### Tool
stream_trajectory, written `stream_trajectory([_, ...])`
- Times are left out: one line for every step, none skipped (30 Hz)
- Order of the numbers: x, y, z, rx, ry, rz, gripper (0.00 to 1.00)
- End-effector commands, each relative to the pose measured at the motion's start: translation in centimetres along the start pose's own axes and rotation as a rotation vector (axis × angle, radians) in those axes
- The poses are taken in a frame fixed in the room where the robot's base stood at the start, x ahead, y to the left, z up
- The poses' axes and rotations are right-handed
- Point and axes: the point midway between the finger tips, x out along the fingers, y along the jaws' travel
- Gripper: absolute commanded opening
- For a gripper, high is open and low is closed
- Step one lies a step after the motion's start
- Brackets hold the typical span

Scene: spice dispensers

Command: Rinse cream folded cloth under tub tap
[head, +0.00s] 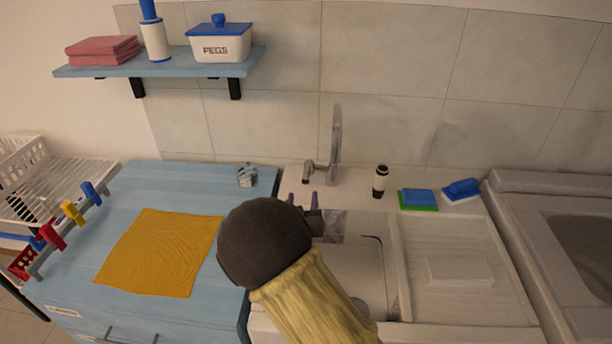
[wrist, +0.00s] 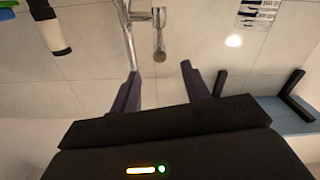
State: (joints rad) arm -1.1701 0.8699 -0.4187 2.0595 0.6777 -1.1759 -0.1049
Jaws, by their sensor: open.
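A pale cream, flat rectangular shape (head: 460,272), which looks like the folded cloth, lies on the ridged board right of the basin; it blends with the board. The tub tap (head: 336,145) stands behind the tub basin (head: 355,268) against the tiled wall. My gripper (head: 303,199) is open and empty, left of the tap's base in the head view, with my dark wrist partly hiding the tub's left side. In the wrist view the open fingers (wrist: 160,77) have the tap spout (wrist: 160,35) showing between and beyond them. The cloth is not in the wrist view.
A black-and-white bottle (head: 380,181), a blue-and-green sponge (head: 418,198) and a blue brush (head: 462,189) stand along the tub's back ledge. A yellow cloth (head: 160,252) lies on the blue counter (head: 185,183). A wall shelf (head: 165,66) is at upper left.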

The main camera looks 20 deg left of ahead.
Motion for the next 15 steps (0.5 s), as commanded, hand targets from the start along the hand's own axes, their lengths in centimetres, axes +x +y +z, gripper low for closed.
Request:
stream_trajectory([1.0, 0.1, -0.1, -0.001, 0.002, 0.003, 0.47])
stream_trajectory([1.5, 0.2, -0.1, -0.002, 0.001, 0.002, 0.47])
stream_trajectory([2.2, 0.1, -0.1, -0.001, 0.002, 0.002, 0.47])
stream_trajectory([2.7, 0.1, -0.1, -0.001, 0.002, 0.001, 0.47])
stream_trajectory([3.2, 0.1, -0.1, -0.002, 0.001, 0.001, 0.47])
stream_trajectory([3.9, 0.1, -0.1, -0.001, 0.002, 0.002, 0.47])
stream_trajectory([4.4, 0.1, -0.1, -0.001, 0.002, 0.002, 0.47])
stream_trajectory([4.9, 0.1, -0.1, -0.001, 0.001, 0.002, 0.47])
stream_trajectory([5.5, 0.1, -0.1, -0.001, 0.001, 0.001, 0.47])
stream_trajectory([6.0, 0.1, -0.1, -0.001, 0.002, 0.002, 0.47])
stream_trajectory([6.5, 0.1, -0.1, -0.001, 0.001, 0.002, 0.47])
stream_trajectory([7.1, 0.2, -0.1, -0.002, 0.001, 0.001, 0.47])
stream_trajectory([7.5, 0.1, -0.1, -0.002, 0.002, 0.001, 0.47])
stream_trajectory([7.9, 0.1, -0.1, -0.002, 0.001, 0.001, 0.47])
stream_trajectory([8.4, 0.1, -0.1, -0.001, 0.001, 0.0, 0.47])
